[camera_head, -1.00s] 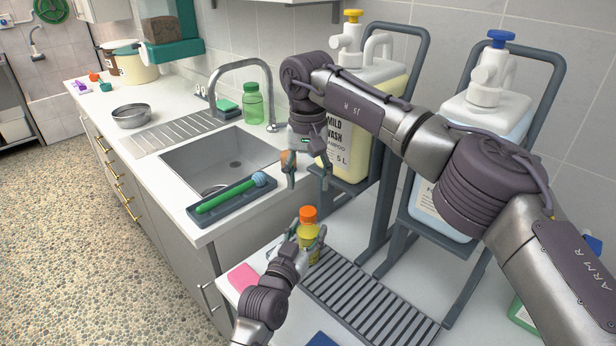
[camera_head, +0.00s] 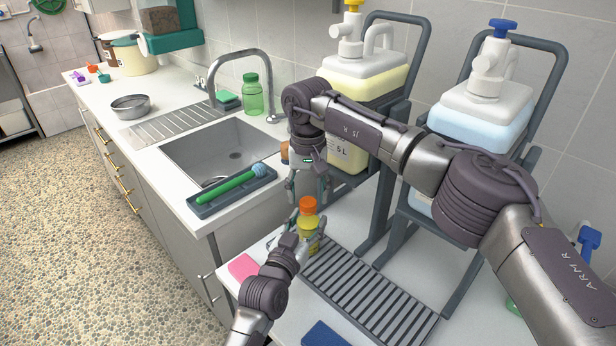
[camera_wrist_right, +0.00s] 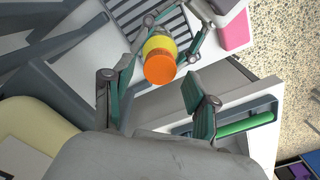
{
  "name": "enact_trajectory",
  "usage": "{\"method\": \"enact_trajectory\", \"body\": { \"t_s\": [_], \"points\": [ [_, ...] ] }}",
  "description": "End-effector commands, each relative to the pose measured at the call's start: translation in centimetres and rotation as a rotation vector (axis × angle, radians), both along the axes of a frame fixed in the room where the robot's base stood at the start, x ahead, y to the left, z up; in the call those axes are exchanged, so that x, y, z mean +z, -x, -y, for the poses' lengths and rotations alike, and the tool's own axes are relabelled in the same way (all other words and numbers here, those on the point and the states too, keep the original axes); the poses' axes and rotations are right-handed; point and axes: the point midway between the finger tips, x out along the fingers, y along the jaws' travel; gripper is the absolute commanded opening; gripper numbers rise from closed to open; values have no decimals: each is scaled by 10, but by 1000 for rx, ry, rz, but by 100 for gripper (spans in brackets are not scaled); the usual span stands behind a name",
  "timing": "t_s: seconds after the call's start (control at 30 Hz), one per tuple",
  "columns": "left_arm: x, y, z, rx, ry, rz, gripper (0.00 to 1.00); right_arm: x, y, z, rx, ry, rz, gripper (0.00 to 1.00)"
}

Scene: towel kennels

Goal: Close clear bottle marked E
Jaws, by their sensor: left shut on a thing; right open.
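In the right wrist view the orange cap (camera_wrist_right: 160,69) lies beyond and between the spread fingers (camera_wrist_right: 158,84), with nothing gripped. How tightly the cap sits cannot be told.
A slatted grey rack (camera_head: 365,290) lies right of the bottle, a pink sponge (camera_head: 242,266) to its left and a blue pad (camera_head: 325,335) in front. A tray with a green brush (camera_head: 225,190) sits by the sink (camera_head: 220,155). Large pump jugs (camera_head: 482,110) stand on frames behind.

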Motion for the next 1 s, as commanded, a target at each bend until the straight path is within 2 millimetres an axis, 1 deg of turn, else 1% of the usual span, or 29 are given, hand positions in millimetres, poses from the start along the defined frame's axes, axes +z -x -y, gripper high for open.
{"method": "enact_trajectory", "body": {
  "t_s": [0.03,0.1,0.2,0.47,0.5,0.57,0.6,0.83,0.93,1.0],
  "points": [
    [0,0,0,0,0,0,0,-6,0,0,0,1,-1,58],
    [0,0,0,0,0,0,0,-12,0,0,0,1,-1,58],
    [0,0,0,0,0,0,0,-16,0,0,0,1,1,58],
    [0,0,0,0,0,0,0,-17,0,0,0,0,1,58],
    [0,0,0,0,0,0,0,-17,0,0,-1,0,1,56],
    [0,0,0,0,0,0,0,-17,0,0,-1,0,1,46],
    [0,0,0,0,0,0,0,-17,0,0,-1,0,1,40],
    [0,0,0,0,0,0,0,-17,0,0,-1,0,1,1],
    [0,0,0,0,0,0,0,-17,0,0,-5,0,1,0],
    [0,0,0,0,0,0,0,-17,0,0,-37,1,1,0]
  ]
}}
